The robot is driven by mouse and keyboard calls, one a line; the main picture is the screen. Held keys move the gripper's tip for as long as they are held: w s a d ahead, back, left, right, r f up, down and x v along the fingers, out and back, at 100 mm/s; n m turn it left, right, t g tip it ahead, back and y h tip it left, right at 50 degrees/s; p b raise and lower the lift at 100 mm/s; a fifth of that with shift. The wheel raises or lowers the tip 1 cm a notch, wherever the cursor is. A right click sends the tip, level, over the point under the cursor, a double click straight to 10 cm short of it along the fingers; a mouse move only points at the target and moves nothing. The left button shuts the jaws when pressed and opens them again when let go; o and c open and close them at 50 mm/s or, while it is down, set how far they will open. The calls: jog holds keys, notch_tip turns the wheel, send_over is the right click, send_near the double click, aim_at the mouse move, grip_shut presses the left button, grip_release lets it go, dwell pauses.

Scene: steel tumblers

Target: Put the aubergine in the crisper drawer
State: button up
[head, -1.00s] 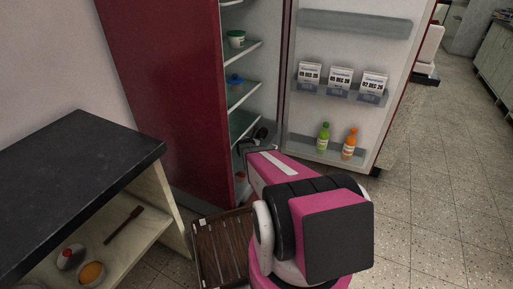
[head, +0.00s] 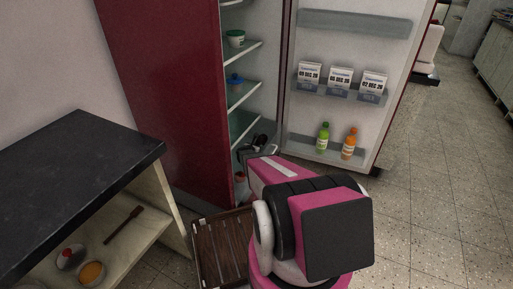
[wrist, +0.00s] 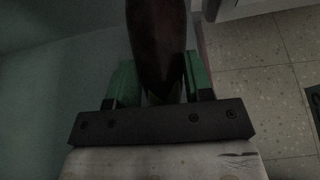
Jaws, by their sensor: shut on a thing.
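The aubergine (wrist: 157,40) is a dark, glossy, long shape, upright in the wrist view and clasped between the green fingers of my gripper (wrist: 160,80). Its far end runs out of the top of that view. In the head view my gripper (head: 256,148) is inside the open fridge, low down, below the lowest visible glass shelf (head: 243,122). I cannot make out the aubergine clearly there. The crisper drawer cannot be clearly told apart, as my arm covers much of the fridge bottom. A small reddish thing (head: 240,178) shows low in the fridge.
The fridge door (head: 345,60) stands open on the right, with cartons (head: 340,77), a green bottle (head: 323,137) and an orange bottle (head: 349,143). A dark-topped counter (head: 75,180) stands at the left. A slatted brown crate-like thing (head: 222,250) is beside my arm. Floor at right is clear.

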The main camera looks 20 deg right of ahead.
jog(key=shift+f, duration=0.2)
jog(key=o, duration=1)
jog(key=shift+r, duration=0.1)
jog(key=shift+r, duration=0.65)
jog(key=v, duration=0.7)
jog(key=shift+s+a, duration=0.15)
